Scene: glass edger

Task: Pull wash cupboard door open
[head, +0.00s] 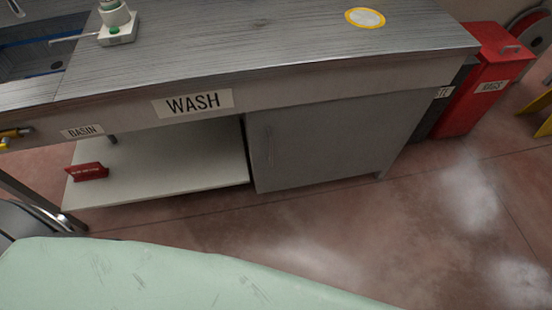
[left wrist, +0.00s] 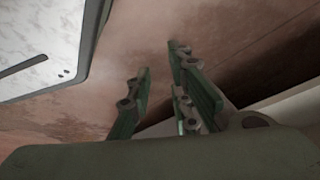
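The wash cupboard door (head: 335,143) is a flat grey panel under the right half of the metal counter. It looks closed, flush with the cupboard front. A slim vertical handle (head: 269,147) sits near its left edge. The sign WASH (head: 193,103) is on the counter's front edge, above and left of the door. My left gripper (left wrist: 160,60) shows only in the left wrist view, its green-padded fingers apart with nothing between them. The door cannot be made out in that view. My right gripper is in neither view.
An open shelf (head: 165,175) left of the door holds a small red sign (head: 87,172). A red BAGS bin (head: 480,85) stands right of the cupboard. The floor (head: 420,225) before the door is clear.

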